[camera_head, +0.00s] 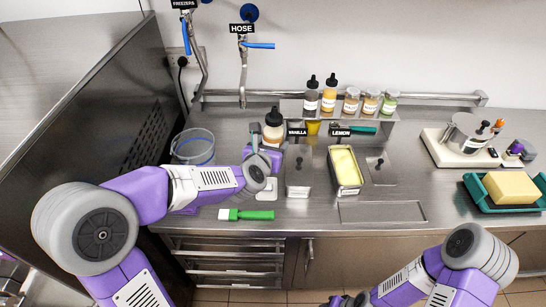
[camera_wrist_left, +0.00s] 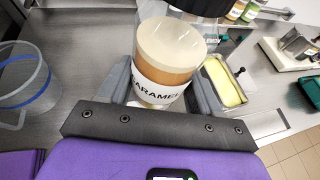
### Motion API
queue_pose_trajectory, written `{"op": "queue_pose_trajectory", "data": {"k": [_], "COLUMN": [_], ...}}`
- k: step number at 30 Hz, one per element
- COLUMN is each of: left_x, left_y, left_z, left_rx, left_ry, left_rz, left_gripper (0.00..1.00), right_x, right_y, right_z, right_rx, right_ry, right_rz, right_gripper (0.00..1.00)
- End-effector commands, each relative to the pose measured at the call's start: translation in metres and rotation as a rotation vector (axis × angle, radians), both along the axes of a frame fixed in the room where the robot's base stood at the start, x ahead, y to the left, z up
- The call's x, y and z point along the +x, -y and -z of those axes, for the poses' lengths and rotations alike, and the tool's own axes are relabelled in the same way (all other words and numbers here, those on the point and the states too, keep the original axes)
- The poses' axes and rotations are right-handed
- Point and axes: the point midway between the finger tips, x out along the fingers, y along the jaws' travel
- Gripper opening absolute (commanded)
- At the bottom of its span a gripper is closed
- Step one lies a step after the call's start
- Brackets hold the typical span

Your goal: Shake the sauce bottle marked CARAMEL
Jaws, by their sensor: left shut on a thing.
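My left gripper (camera_wrist_left: 165,92) is shut on the bottle, one finger on each side. In the head view the left gripper (camera_head: 266,153) is partly hidden by its own wrist. I cannot tell whether the bottle touches the counter. My right arm is at the lower right, and its gripper is not clearly visible.
A clear bucket (camera_head: 193,147) stands left of the bottle. A green-handled brush (camera_head: 246,214) lies in front. The VANILLA lid (camera_head: 298,165) and the open LEMON tub (camera_head: 345,180) are to the right. Several bottles and jars stand on the back shelf (camera_head: 310,117). A hose tap (camera_head: 243,75) hangs above.

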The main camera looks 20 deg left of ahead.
Motion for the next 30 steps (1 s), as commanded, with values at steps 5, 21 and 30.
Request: {"op": "queue_pose_trajectory", "data": {"k": [5,21,30], "left_x": [-0.002,0.001,-0.002], "left_y": [0.0,0.0,0.0], "left_z": [0.08,0.042,0.08], "left_rx": [0.003,-0.001,0.002], "left_ry": [-0.028,0.011,-0.028], "left_rz": [0.002,-0.001,0.002], "left_gripper": [0.32,0.32,0.32], "right_x": [-0.001,0.0,-0.001], "right_y": [0.0,0.0,0.0], "right_z": [0.0,0.0,0.0], "right_rx": [0.0,0.0,0.0], "right_ry": [-0.001,0.0,-0.002], "right_rz": [0.0,0.0,0.0], "right_gripper": [0.43,0.43,0.43]}}
